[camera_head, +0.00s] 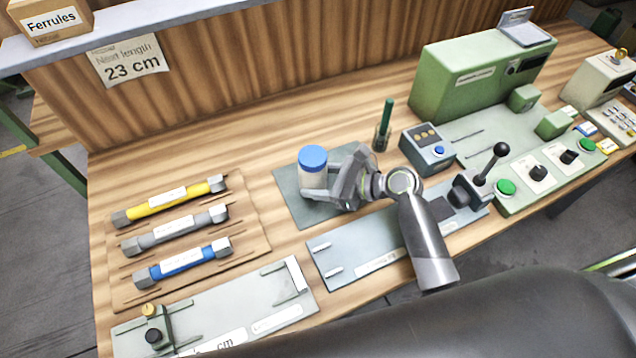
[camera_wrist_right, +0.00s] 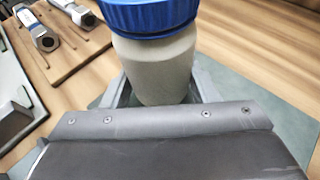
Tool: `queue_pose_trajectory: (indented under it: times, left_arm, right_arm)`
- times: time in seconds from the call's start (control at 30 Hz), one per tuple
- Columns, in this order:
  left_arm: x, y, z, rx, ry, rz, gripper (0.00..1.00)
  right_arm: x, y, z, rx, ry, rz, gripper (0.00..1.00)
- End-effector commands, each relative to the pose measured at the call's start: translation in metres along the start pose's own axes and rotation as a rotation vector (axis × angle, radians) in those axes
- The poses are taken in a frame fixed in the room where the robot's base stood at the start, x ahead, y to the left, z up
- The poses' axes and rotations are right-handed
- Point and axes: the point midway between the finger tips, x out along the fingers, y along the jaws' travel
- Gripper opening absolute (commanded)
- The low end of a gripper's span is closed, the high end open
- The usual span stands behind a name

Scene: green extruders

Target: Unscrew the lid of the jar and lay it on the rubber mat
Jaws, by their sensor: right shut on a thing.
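The jar (camera_head: 312,180) has a pale grey body and a blue lid (camera_head: 313,158) on its top. It stands upright over the grey-green rubber mat (camera_head: 288,207). My right gripper (camera_head: 325,188) comes from the right and is shut on the jar's body, below the lid. In the right wrist view the jar body (camera_wrist_right: 157,68) sits between the two fingers, with the blue lid (camera_wrist_right: 150,14) above it. The jar's lower part is partly hidden by the gripper. My left gripper is not in view.
A wooden board (camera_head: 246,252) with yellow, grey and blue tools lies to the left. A grey fixture plate (camera_head: 335,248) lies in front of the mat. A cup with a green pen (camera_head: 384,130) and a grey box with a blue button (camera_head: 428,148) stand to the right.

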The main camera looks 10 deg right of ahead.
Motion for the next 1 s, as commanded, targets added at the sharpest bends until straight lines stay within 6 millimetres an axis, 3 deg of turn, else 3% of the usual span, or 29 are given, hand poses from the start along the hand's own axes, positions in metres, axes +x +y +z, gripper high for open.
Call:
queue_pose_trajectory:
  times: [0.1,0.3,0.5,0.73,0.77,1.0]
  left_arm:
    - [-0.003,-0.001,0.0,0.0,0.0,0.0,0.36]
    - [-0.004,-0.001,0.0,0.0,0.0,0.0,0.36]
    - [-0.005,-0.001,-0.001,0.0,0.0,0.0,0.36]
    - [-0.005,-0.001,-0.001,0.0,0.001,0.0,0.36]
    - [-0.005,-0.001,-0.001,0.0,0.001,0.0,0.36]
    - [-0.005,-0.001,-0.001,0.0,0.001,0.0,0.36]
  right_arm:
    - [-0.011,-0.001,0.026,-0.007,-0.005,-0.002,0.15]
    - [-0.023,-0.001,0.058,-0.006,-0.004,-0.001,0.15]
    - [-0.029,0.0,0.07,-0.002,-0.002,-0.001,0.15]
    - [-0.029,0.0,0.07,-0.001,-0.002,-0.001,0.15]
    - [-0.029,0.0,0.07,-0.001,-0.002,-0.001,0.5]
    - [-0.029,0.0,0.07,-0.001,-0.002,-0.001,0.19]
